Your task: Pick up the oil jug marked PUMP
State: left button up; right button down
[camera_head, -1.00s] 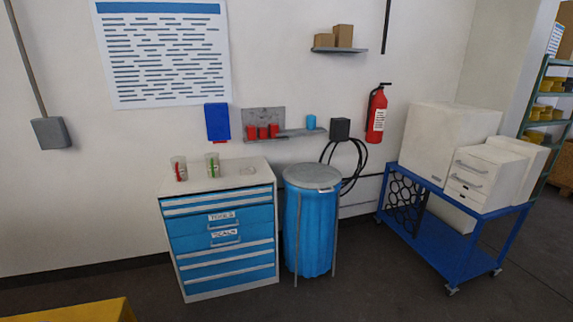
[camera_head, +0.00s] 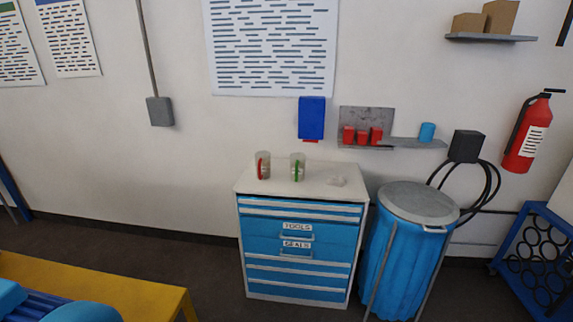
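Two small clear jug-like containers stand upright on top of the blue and white drawer cabinet (camera_head: 299,252). The left one (camera_head: 263,166) has a red part on it, and the right one (camera_head: 298,167) has a green part. Both are small in view, and I cannot read the word PUMP on either. Neither of my grippers is in view.
A blue bin with a grey lid (camera_head: 419,201) stands right of the cabinet. A yellow table (camera_head: 150,295) with blue objects on it is at the lower left. A blue cart (camera_head: 536,260) is at the right edge. Dark floor between table and cabinet is clear.

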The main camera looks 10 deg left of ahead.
aim_at(298, 160)
jog(key=i+u, duration=0.1)
jog(key=i, duration=0.7)
jog(key=i+j+z, duration=0.1)
jog(key=i+j, duration=0.15)
jog(key=i, duration=0.15)
jog(key=i+j+z, duration=0.1)
jog(key=i+j, duration=0.15)
jog(key=i, duration=0.15)
jog(key=i+j+z, duration=0.3)
jog(key=i+j, duration=0.2)
jog(key=j, duration=0.2)
jog(key=i+j+z, duration=0.15)
jog(key=j, duration=0.2)
